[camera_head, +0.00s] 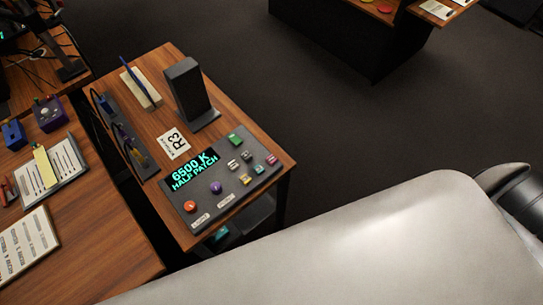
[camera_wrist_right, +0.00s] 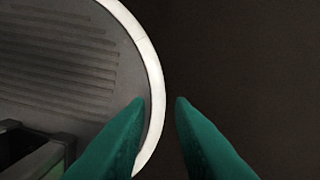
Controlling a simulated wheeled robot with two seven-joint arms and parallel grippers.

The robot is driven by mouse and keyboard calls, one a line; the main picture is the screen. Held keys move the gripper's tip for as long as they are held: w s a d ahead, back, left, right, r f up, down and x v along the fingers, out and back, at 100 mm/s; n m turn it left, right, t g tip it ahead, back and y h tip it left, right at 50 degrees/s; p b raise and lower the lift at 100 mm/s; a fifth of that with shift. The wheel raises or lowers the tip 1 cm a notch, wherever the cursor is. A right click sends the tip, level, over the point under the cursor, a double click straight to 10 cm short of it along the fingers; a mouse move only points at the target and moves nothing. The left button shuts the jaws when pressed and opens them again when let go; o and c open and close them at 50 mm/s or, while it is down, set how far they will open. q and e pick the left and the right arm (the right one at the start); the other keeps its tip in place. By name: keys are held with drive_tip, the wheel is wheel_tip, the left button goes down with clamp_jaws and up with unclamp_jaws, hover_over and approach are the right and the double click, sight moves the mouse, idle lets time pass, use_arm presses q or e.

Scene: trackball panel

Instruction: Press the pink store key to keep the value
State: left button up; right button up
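The dark trackball panel (camera_head: 232,196) lies on the small wooden table in the head view. Its display (camera_head: 194,171) reads "6500 K HALF PATCH" in cyan. Small keys sit at its right end, and a pinkish one (camera_head: 271,159) seems to be the store key; its label is too small to read. A green key (camera_head: 235,140) sits above it. My left gripper is not in view.
On the small table (camera_head: 149,122) stand a dark upright block (camera_head: 187,88), an R3 card (camera_head: 174,143) and a cream holder (camera_head: 141,88). Another table with notes is at left. A large pale part of mine fills the lower right. Open floor lies right of the table.

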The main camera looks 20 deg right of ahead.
clamp_jaws()
idle(1.4)
